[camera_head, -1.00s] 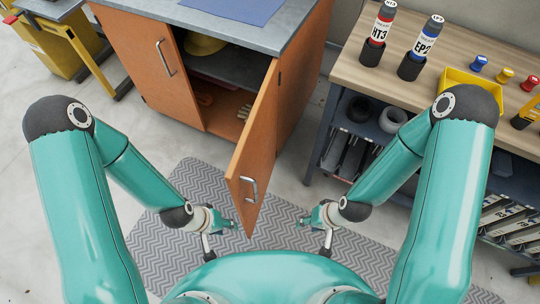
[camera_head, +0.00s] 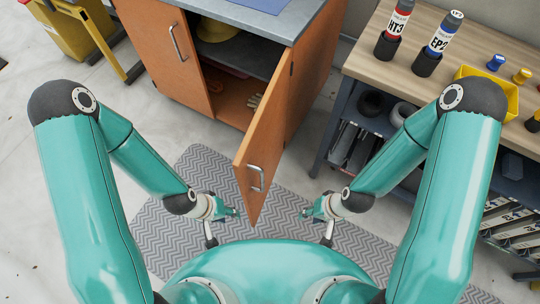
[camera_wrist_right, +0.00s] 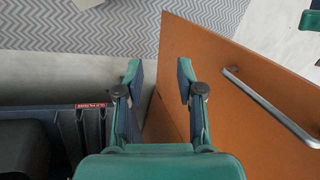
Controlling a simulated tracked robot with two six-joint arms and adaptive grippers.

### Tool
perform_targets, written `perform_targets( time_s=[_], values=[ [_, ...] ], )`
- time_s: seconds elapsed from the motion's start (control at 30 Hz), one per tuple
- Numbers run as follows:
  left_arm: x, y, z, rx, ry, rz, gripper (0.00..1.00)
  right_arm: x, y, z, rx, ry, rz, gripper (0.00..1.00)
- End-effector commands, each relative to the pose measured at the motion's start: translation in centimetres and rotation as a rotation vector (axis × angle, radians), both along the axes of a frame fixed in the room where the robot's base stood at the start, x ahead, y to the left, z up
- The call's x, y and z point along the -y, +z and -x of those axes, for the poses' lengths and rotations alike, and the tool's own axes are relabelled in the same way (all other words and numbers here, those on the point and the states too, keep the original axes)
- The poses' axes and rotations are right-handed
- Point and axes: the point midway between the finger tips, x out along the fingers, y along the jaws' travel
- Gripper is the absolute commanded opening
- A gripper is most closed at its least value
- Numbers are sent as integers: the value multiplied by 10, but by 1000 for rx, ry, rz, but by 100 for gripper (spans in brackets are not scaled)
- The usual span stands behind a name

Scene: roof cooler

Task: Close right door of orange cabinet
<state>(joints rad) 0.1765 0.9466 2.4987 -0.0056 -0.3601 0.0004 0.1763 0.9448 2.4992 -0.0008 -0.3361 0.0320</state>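The orange cabinet (camera_head: 305,85) stands at top centre in the head view. Its right door (camera_head: 262,140) is swung open toward me, with a metal bar handle (camera_head: 256,178) near its free edge. In the right wrist view the door (camera_wrist_right: 225,85) and its handle (camera_wrist_right: 270,105) fill the right side. My left gripper (camera_head: 234,212) is left of the door's free edge; its fingers are too small to read. My right gripper (camera_head: 306,213) is right of the door, apart from the handle. In the right wrist view its fingers (camera_wrist_right: 157,85) are spread with nothing held between them.
The cabinet's left door (camera_head: 160,50) is shut. A wooden-topped workbench (camera_head: 375,65) with bottles and a yellow bin (camera_head: 485,90) stands at the right. A grey zigzag mat (camera_head: 190,240) lies on the floor below. A yellow cart (camera_head: 75,40) is at upper left.

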Motion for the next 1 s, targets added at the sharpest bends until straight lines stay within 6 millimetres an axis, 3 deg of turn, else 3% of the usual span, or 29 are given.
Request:
perform_targets(
  time_s=[0.03, 0.17, 0.27, 0.37, 0.5, 0.63, 0.8, 1.0],
  values=[
    [0, 0, 0, 0, 0, 0, 40, 0, 0, 8, -48, -28, -1, 24],
    [0, 0, 0, 0, 0, 0, 40, 1, 3, 33, -279, -231, 10, 3],
    [0, 1, 0, 0, 0, 0, 40, -3, 20, 37, -473, -487, -6, 0],
    [0, 3, 0, 0, 0, 0, 40, -14, 49, 21, -646, -770, -80, 0],
    [0, 6, 0, 0, 0, 0, 40, -26, 98, -28, -796, -1095, -267, 0],
    [0, 10, 0, 0, 0, 0, 40, -15, 137, -79, -787, -1265, -430, 0],
    [0, 9, 0, 0, 0, 0, 40, -3, 145, -92, -739, -1292, -457, 0],
    [0, 1, 0, 0, 0, 0, 40, -19, 127, -93, -741, -1291, -453, 0]
  ],
)
